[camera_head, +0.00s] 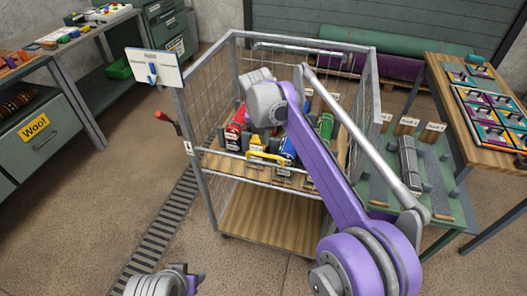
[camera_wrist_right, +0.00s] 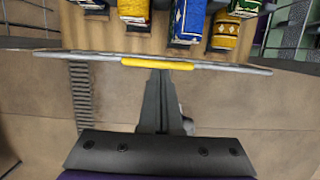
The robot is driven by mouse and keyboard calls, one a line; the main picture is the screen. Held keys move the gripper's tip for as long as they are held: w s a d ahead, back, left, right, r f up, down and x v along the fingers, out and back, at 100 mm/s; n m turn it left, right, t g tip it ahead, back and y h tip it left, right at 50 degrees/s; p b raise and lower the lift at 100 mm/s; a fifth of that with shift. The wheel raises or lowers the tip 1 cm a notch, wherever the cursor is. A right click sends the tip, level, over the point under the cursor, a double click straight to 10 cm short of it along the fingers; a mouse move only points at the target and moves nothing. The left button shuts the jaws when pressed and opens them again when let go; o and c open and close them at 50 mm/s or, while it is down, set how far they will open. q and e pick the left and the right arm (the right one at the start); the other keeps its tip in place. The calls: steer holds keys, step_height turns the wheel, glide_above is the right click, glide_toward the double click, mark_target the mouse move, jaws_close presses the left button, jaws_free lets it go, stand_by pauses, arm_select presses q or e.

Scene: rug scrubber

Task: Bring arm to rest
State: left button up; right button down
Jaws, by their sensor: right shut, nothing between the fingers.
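My right arm (camera_head: 328,175) reaches from the lower right to above the front of the wire cart (camera_head: 270,215). In the head view its wrist hides most of the gripper. In the right wrist view my right gripper (camera_wrist_right: 160,76) is shut and empty. Its tips lie just below the cart's yellow handle (camera_wrist_right: 160,63) in the picture; I cannot tell whether they touch it. The handle also shows in the head view (camera_head: 266,157). A part of my left arm's end (camera_head: 165,282) shows at the bottom edge; its fingers cannot be made out clearly.
A wooden table (camera_head: 440,85) with coloured pieces is at the right. A grey bench (camera_head: 40,140) is at the left. The floor left of the cart is clear.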

steer(key=s+d+r+m+t+p, duration=0.1)
steer(key=s+d+r+m+p, duration=0.35)
steer(key=s+d+m, duration=0.85)
steer(key=s+d+f+m, duration=0.1)
steer(key=s+f+m, duration=0.1)
steer(key=s+m, duration=0.4)
steer(key=s+d+f+m+t+p, duration=0.1)
steer(key=s+d+f+m, duration=0.1)
steer(key=s+m, duration=0.5)
steer(key=s+d+f+m+y+p, duration=0.1)
steer(key=s+f+m, duration=0.3)
steer(key=s+m, duration=0.2)
steer(key=s, duration=0.2)
steer(key=shift+s+d+f+m+t, duration=0.2)
steer(key=shift+s+d+m+t, duration=0.1)
steer(key=shift+s, duration=0.05)
